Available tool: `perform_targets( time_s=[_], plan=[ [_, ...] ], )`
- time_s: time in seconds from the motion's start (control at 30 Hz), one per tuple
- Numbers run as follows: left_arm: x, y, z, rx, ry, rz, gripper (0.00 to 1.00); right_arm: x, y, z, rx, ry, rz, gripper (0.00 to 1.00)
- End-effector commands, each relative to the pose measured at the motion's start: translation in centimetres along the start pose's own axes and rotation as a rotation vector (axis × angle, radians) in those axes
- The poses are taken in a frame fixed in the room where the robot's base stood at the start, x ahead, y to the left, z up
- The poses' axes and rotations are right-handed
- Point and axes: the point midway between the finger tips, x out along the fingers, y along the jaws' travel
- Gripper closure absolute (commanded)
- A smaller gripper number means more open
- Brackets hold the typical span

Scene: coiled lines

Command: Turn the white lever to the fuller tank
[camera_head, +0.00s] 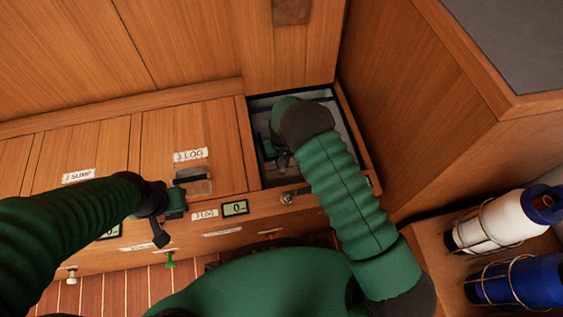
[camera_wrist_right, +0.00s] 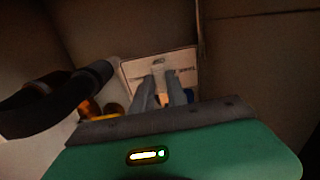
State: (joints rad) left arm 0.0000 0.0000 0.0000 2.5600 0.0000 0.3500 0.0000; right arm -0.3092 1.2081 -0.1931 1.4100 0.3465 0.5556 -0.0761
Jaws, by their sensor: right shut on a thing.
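My right gripper (camera_wrist_right: 167,88) is down inside the open compartment (camera_head: 357,150) at the right end of the wooden bench. In the right wrist view its two grey fingers stand in front of a white plate (camera_wrist_right: 185,62) with dark lettering that seems to read TANK. It is shut on what is likely the white lever, mostly hidden between the fingers. The tank levels are not readable. My left gripper (camera_head: 160,228) hangs by the bench's front edge, left of the 3 LOG label; its jaw state is unclear.
A lid labelled 3 LOG (camera_head: 190,155) and one labelled 2 SUMP (camera_head: 78,176) are closed. A small display (camera_head: 235,208) reads 0. In the wrist view, dark hose-like parts (camera_wrist_right: 60,95) lie left of the fingers.

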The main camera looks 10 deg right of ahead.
Motion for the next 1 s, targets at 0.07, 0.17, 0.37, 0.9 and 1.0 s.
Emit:
perform_targets(
  time_s=[0.07,0.17,0.37,0.9,1.0],
  plan=[
    [-0.4,0.0,-0.1,0.000,0.000,0.000,0.69,-0.1,0.1,0.1,-0.021,-0.002,-0.001,1.00],
    [-0.8,0.0,-0.2,0.000,0.000,0.000,0.69,-0.2,0.4,0.1,-0.067,-0.003,-0.001,1.00],
    [-2.0,0.0,-0.5,0.000,0.000,0.000,0.69,-0.3,1.2,-0.1,-0.207,-0.001,-0.001,1.00],
    [-3.4,0.0,-0.8,0.000,0.000,0.000,0.69,-0.1,3.4,-1.1,-0.636,0.000,-0.001,1.00],
    [-3.5,0.0,-0.8,0.000,0.000,0.000,0.69,0.0,3.6,-1.2,-0.688,-0.001,-0.001,1.00]
  ],
)
